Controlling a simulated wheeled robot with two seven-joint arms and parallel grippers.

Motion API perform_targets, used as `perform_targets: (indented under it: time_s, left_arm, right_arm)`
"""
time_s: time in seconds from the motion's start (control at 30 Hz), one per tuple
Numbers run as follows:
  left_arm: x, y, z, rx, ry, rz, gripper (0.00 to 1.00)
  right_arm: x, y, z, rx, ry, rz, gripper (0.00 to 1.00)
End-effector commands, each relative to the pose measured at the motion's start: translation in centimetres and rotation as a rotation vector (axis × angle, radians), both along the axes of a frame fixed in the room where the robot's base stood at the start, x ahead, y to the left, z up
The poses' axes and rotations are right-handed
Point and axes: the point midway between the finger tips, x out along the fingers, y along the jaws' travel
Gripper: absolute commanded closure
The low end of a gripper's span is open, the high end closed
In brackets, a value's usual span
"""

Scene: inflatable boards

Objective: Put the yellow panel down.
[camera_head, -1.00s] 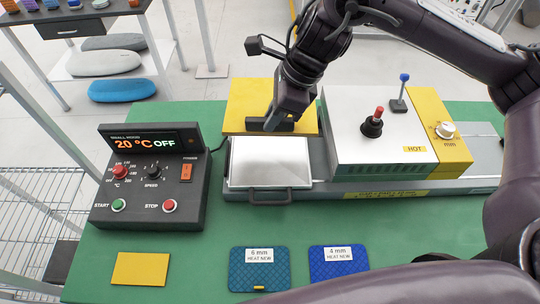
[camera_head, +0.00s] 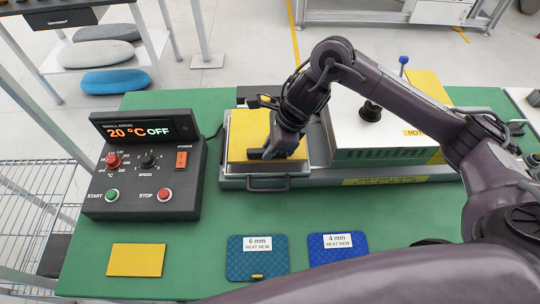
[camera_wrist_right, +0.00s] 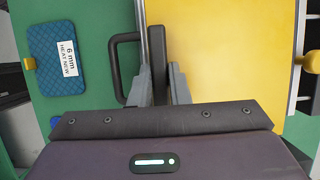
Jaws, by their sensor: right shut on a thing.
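The yellow panel (camera_head: 249,132) is a flat square over the metal tray (camera_head: 238,171) at the left end of the long grey machine. My right gripper (camera_head: 274,150) is shut on the panel near its front right part. In the right wrist view, the panel (camera_wrist_right: 225,50) fills the right side, and the gripper fingers (camera_wrist_right: 160,85) are at its edge, next to the tray's dark handle (camera_wrist_right: 124,70). I cannot tell whether the panel rests on the tray or is just above it. My left gripper is not in view.
A control box (camera_head: 145,165) reading 20 °C OFF stands at the left. A small yellow plate (camera_head: 136,260), a teal pad (camera_head: 258,262) and a blue pad (camera_head: 338,250) lie at the front. The white HOT housing (camera_head: 380,130) is right of the tray. Green table is bare between.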

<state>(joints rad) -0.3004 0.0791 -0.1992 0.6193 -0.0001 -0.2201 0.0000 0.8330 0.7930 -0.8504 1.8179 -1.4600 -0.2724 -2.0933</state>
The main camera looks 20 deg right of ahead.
Motion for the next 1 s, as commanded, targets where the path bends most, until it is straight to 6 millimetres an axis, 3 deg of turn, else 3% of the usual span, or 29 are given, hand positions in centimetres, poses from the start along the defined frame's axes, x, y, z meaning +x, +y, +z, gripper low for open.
perform_targets:
  time_s: [0.3, 0.53, 0.57, 0.7, 1.0]
  left_arm:
    - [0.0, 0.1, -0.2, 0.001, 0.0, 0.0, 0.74]
    - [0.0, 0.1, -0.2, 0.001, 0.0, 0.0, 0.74]
    - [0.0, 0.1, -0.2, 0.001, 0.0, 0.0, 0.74]
    - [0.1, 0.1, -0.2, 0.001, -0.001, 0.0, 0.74]
    - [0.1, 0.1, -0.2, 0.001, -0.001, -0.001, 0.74]
  right_arm:
    - [0.0, 0.0, -3.5, 0.001, 0.0, -0.002, 1.0]
    - [0.0, -0.1, -3.7, -0.001, -0.001, -0.001, 1.0]
    - [0.0, -0.1, -3.8, -0.002, 0.0, -0.001, 0.81]
    - [0.0, -0.1, -3.8, -0.002, 0.0, -0.001, 0.63]
    - [0.0, -0.1, -3.6, -0.001, -0.001, -0.001, 0.62]
